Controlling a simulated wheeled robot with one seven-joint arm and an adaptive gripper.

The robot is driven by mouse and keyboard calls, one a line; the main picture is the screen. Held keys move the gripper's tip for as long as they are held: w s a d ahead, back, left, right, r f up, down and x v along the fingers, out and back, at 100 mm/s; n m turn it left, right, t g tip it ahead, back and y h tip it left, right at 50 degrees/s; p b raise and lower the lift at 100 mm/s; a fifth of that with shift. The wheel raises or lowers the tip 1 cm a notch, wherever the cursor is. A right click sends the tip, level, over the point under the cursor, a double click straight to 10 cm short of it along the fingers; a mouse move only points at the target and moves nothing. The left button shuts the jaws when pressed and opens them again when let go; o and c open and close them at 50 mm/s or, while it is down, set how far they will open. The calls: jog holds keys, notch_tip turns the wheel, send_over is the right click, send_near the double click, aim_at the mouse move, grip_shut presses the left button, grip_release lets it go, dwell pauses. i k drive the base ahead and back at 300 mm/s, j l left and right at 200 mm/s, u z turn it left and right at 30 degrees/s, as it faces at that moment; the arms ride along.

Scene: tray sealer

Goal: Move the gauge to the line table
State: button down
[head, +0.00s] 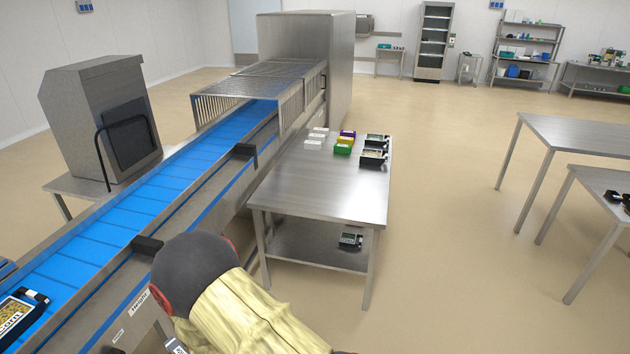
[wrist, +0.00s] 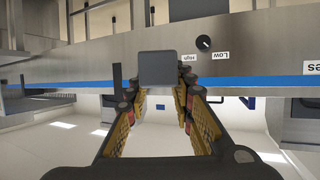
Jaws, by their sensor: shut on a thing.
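My gripper (wrist: 158,88) is shut on a small grey block-shaped thing (wrist: 157,68), which I take to be the gauge, seen end-on between the fingertips in the wrist view. In the head view my arm covers the bottom middle, and a bit of a small grey device (head: 175,346) shows at the lower edge; the fingers are hidden there. The steel table (head: 322,198) beside the conveyor, apparently the line table, stands ahead and right of my arm. Its front top is bare. A dark device with a screen (head: 350,239) lies on its lower shelf.
White, green, yellow and purple boxes (head: 343,142) and black-edged trays (head: 374,155) stand at the table's far end. The blue conveyor (head: 130,210) runs along the left. Open floor (head: 450,240) lies to the right.

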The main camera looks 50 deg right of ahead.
aim_at(305, 190)
jog(key=i+l+z, duration=0.15)
jog(key=z, duration=0.3)
jog(key=i+z, duration=0.25)
jog(key=z, duration=0.25)
jog(key=i+z, duration=0.25)
jog(key=z, duration=0.2)
jog(key=i+z, duration=0.2)
jog(key=z, duration=0.25)
jog(key=i+j+z, duration=0.2)
jog(key=i+j, duration=0.45)
jog(key=i+j+z, duration=0.25)
jog(key=i+j, duration=0.4)
jog(key=j, duration=0.1)
